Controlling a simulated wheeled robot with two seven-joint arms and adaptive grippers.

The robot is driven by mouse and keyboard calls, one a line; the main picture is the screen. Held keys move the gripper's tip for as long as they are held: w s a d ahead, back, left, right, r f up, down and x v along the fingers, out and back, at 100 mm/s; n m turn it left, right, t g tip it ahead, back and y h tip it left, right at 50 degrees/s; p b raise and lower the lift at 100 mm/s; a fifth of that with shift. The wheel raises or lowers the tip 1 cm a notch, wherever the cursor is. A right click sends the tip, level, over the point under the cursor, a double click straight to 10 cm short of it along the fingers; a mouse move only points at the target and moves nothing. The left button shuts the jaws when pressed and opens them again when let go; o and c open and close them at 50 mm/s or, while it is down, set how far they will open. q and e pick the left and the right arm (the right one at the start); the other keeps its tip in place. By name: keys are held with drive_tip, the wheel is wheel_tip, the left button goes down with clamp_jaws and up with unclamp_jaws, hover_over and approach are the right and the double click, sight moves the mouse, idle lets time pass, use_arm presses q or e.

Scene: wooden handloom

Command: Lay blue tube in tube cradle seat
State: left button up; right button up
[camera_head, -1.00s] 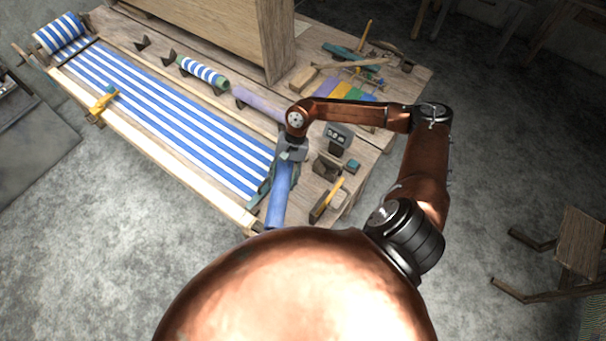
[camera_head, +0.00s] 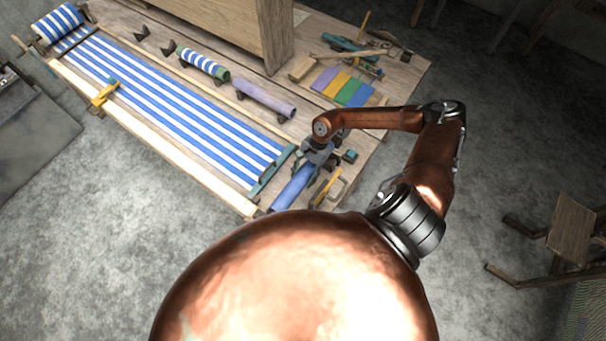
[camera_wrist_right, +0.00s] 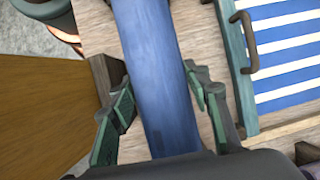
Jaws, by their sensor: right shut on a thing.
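The blue tube (camera_head: 294,187) is at the near right end of the bench, beside the end of the striped cloth. My right gripper (camera_head: 310,166) is shut on it. In the right wrist view, the fingers (camera_wrist_right: 160,105) sit on both sides of the tube (camera_wrist_right: 155,60), which runs lengthwise between them. I cannot tell how high the tube is above the bench. A pair of dark brackets (camera_head: 141,36), which look like an empty cradle seat, stands at the far left of a row. A blue-and-white striped tube (camera_head: 204,63) and a purple tube (camera_head: 263,97) lie in that row. My left gripper is not in view.
The blue-and-white cloth (camera_head: 165,100) stretches along the bench, with a yellow tool (camera_head: 105,92) at its left edge. A wooden board (camera_head: 220,25) stands behind the tubes. Coloured strips (camera_head: 343,86) and tools lie at the back right. A yellow-handled tool (camera_head: 325,188) lies close to the blue tube.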

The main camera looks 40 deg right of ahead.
sight(311, 165)
wheel_tip(311, 165, down, 4)
drive_tip(key=shift+r+b, duration=0.25)
drive_tip(key=shift+b, duration=0.5)
wheel_tip(311, 165, down, 4)
drive_tip(key=b, duration=0.4)
drive_tip(key=shift+r, duration=0.1)
drive_tip(key=o, duration=1.5)
drive_tip(key=shift+o, duration=0.2)
drive_tip(key=v, duration=1.2)
drive_tip(key=shift+w, duration=0.1)
